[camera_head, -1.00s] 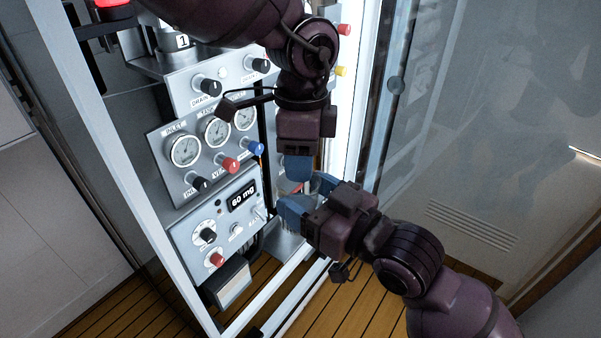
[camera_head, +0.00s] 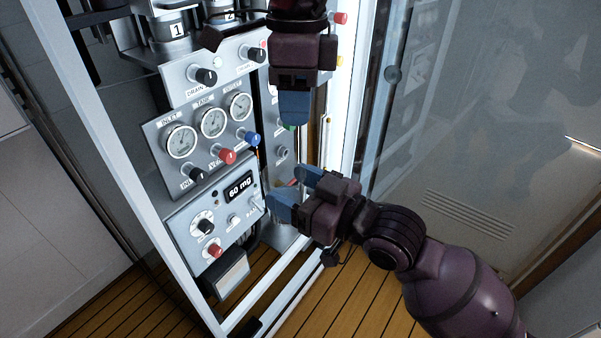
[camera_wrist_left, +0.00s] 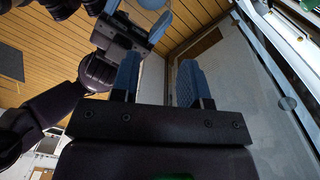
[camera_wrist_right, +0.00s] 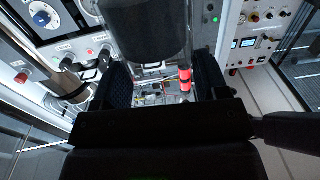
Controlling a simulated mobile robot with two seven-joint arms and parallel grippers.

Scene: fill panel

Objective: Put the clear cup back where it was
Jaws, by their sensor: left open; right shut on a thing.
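My right gripper (camera_head: 292,188) is in front of the lower part of the panel, its blue fingers pointing left. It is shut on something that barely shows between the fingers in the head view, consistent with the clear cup. In the right wrist view a dark, smooth, rounded body (camera_wrist_right: 146,32) stands at the fingertips; I cannot tell for sure whether it is the cup. My left gripper (camera_head: 295,108) hangs above the right one, fingers down. It is open and empty in the left wrist view (camera_wrist_left: 158,80), where the right gripper (camera_wrist_left: 135,28) shows at the top.
Canisters marked 1 (camera_head: 177,33) and 2 stand at the top. The white frame post (camera_head: 353,130) and a glass door (camera_head: 470,110) are on the right. Wooden floor lies below.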

